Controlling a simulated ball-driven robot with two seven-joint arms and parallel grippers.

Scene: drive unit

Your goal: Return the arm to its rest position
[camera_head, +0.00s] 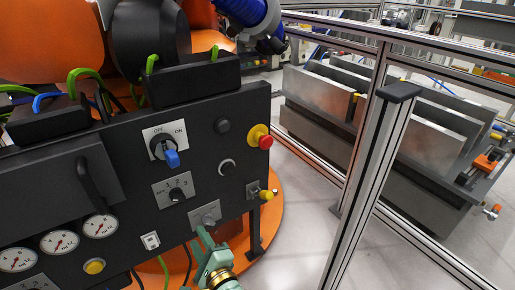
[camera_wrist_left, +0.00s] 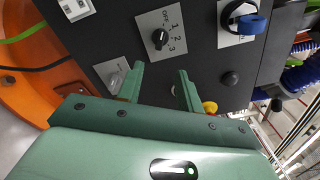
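My left gripper (camera_head: 206,243) is green and rises from the bottom of the head view, in front of the lower part of the black control panel (camera_head: 120,190). In the left wrist view its two fingers (camera_wrist_left: 160,72) are apart with nothing between them but the panel behind. They point at the panel, near a small metal-plated switch (camera_wrist_left: 115,78) and below a black dial (camera_wrist_left: 160,38) marked OFF, 1, 2, 3. Whether a fingertip touches the panel I cannot tell. My right gripper is in neither view.
The panel carries a blue rotary switch (camera_head: 171,158), a red button on yellow (camera_head: 264,141), a yellow knob (camera_head: 266,194) and several gauges (camera_head: 60,242). An aluminium fence post (camera_head: 365,170) stands to the right. Open floor (camera_head: 300,235) lies between panel and fence.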

